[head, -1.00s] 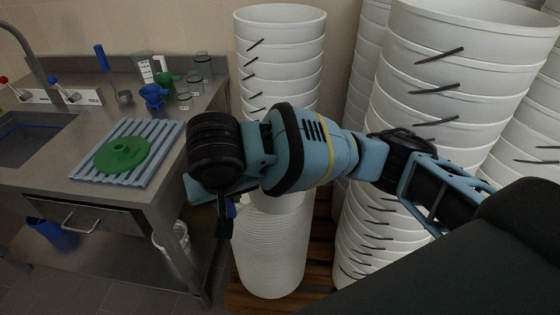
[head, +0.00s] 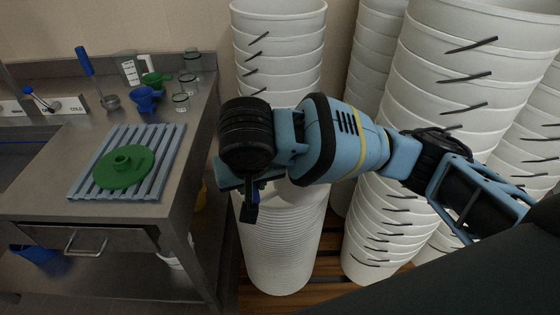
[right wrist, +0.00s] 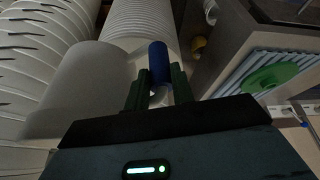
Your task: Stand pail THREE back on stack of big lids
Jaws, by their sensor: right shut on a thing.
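The stack of big lids (head: 282,250) is a tall, finely ribbed white column in the head view, below my right gripper. In the right wrist view the ribbed stack (right wrist: 138,22) rises just beyond the fingers. My right gripper (head: 252,203) points downward; in the wrist view its fingers (right wrist: 156,85) are shut on a blue cylindrical grip (right wrist: 158,60). A smooth white body (right wrist: 82,85) beside the grip looks like a pail, but no number shows. Smooth white also shows under my wrist in the head view (head: 293,190). Whether it touches the lids is hidden. My left gripper is out of view.
Tall stacks of white pails (head: 470,80) stand close on the right, and another pail stack (head: 278,50) stands behind my wrist. A steel bench (head: 190,160) on the left holds a ribbed grey rack (head: 90,185), a green lid-like piece (head: 124,166) and glassware. Wooden slats lie below.

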